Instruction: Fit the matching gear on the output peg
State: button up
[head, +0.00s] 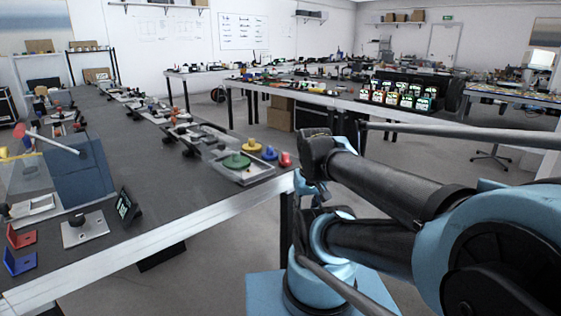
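A green round gear-like piece (237,161) sits on a grey tray or plate (258,175) near the right edge of the dark table. A yellow round piece (251,147), a blue one (270,153) and a red one (285,159) stand just behind and right of it. Their teeth are too small to make out. I cannot pick out the output peg with certainty. The dark end of my arm (314,155) shows right of the table's edge, apart from the pieces. I cannot make out fingertips or whether it holds anything.
The dark table (160,200) holds a plate with a black knob (83,229), a small dark display (125,206), red (20,236) and blue (20,261) brackets at front left, and several parts further back. Its front middle surface is clear. Other benches stand behind.

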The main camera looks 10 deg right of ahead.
jog(key=shift+w+f, duration=0.2)
jog(key=shift+w, duration=0.2)
